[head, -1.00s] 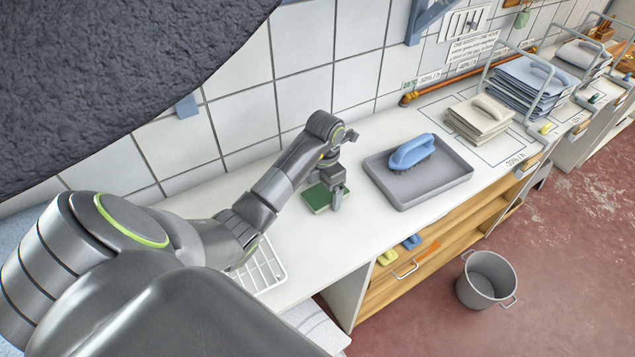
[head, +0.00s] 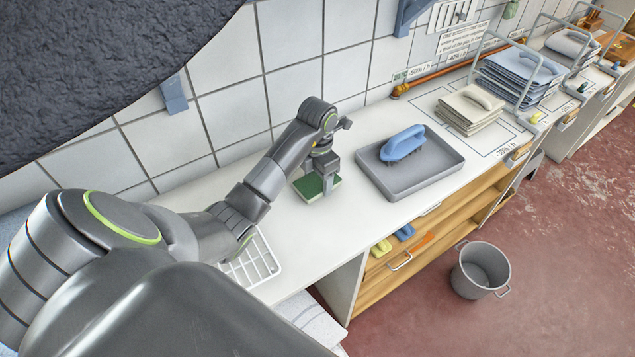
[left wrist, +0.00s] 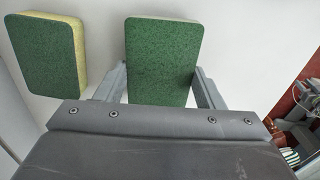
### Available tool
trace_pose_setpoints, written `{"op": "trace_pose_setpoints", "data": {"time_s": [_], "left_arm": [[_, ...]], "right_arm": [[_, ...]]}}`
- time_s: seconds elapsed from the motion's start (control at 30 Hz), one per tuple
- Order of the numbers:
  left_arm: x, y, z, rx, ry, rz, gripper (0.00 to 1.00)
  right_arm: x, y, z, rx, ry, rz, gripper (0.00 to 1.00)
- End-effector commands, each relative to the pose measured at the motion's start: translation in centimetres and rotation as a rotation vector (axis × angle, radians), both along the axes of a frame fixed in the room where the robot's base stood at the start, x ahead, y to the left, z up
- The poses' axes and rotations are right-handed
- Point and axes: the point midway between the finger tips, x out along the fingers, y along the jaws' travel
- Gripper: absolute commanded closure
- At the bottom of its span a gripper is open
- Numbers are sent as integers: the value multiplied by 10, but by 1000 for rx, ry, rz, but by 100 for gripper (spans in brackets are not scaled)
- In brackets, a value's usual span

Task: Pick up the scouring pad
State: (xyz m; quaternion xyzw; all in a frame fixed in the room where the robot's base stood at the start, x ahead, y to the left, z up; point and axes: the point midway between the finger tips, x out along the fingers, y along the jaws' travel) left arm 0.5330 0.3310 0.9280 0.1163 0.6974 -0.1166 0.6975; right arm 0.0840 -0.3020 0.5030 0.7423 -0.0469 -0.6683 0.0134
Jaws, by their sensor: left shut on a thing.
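Two green-topped scouring pads show in the left wrist view. One scouring pad (left wrist: 162,55) lies between the two fingers of my left gripper (left wrist: 162,88), which is shut on its sides. The other scouring pad (left wrist: 48,52), with a pale yellow side, lies apart to the left, outside the fingers. In the head view, my left gripper (head: 328,190) is at a green scouring pad (head: 308,188) over the white counter, and its fingers partly cover the green. I cannot tell how far the held pad is above the counter. My right gripper is not in view.
A grey tray (head: 435,174) with a blue brush (head: 403,144) is right of the gripper. A white wire rack (head: 252,264) is nearer, at lower left. Folded cloths (head: 470,112) lie farther along the counter. The tiled wall (head: 232,115) is behind. A grey bucket (head: 481,270) stands on the floor.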

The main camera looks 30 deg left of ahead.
Motion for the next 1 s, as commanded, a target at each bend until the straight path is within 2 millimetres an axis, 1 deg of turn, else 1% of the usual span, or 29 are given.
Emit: {"op": "trace_pose_setpoints", "data": {"time_s": [0.03,0.07,0.1,0.2,0.4,0.63,1.0], "left_arm": [[1,1,8,2,-5,-2,59],[0,1,16,3,-4,-2,59],[0,1,28,2,-2,-1,59],[0,0,47,2,-2,0,59],[0,0,69,0,0,0,59],[0,0,83,0,0,-1,59],[0,0,85,0,0,-1,59]], "right_arm": [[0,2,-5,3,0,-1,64],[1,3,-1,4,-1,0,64],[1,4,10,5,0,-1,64],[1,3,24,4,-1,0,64],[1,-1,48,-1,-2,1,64],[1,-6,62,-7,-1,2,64],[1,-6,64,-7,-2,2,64]]}}
